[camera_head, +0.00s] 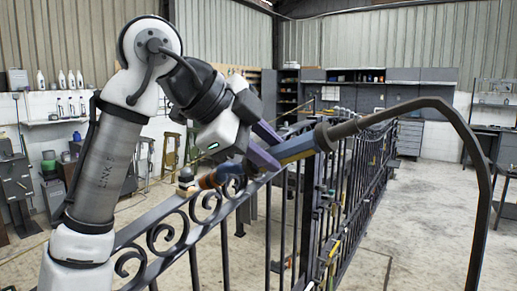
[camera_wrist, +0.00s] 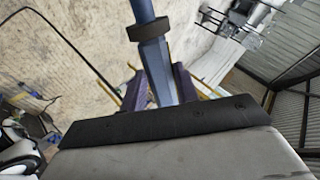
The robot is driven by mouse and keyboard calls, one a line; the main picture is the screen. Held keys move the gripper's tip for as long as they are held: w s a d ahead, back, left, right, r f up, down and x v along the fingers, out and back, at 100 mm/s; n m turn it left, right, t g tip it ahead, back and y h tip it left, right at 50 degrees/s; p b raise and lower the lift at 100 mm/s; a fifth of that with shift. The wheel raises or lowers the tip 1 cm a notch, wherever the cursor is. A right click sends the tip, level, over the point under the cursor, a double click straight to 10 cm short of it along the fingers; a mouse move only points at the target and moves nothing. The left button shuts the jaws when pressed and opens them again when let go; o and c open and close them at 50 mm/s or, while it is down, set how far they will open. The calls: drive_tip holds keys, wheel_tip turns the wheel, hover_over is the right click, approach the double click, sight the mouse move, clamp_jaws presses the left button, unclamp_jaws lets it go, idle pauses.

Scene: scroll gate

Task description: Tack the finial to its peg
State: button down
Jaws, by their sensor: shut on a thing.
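My gripper (camera_head: 272,147) has purple fingers shut on a blue torch-like tool (camera_head: 298,147) above the gate's top rail. In the wrist view the tool (camera_wrist: 153,52) runs between the two fingers (camera_wrist: 160,88), with a dark collar around it. A dark hose (camera_head: 440,104) curves from its right end. An orange-brown tip (camera_head: 210,180), seemingly the tool's nozzle, points left and down toward the rail. Just left of it, a small dark-topped piece with a pale base (camera_head: 187,181), possibly the finial, sits on the rail. Whether tip and piece touch is unclear. I cannot make out the peg.
The dark scroll gate (camera_head: 150,262) runs along the front, with more barred panels (camera_head: 340,190) behind the tool. The hose arcs down on the right. Cabinets (camera_head: 400,95) stand at the back wall. The concrete floor (camera_head: 430,220) at right is mostly open.

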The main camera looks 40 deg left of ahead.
sight(317, 133)
drive_tip(key=shift+w+d+r+p, duration=0.1)
drive_tip(key=shift+d+r+p, duration=0.15)
drive_tip(key=shift+d+r, duration=0.65)
drive_tip(key=shift+w+d+r+p, duration=0.1)
drive_tip(key=shift+d+r+p, duration=0.2)
drive_tip(key=shift+d, duration=1.15)
drive_tip(key=shift+d+r+p, duration=0.2)
drive_tip(key=shift+d+r, duration=0.4)
drive_tip(key=shift+d, duration=0.6)
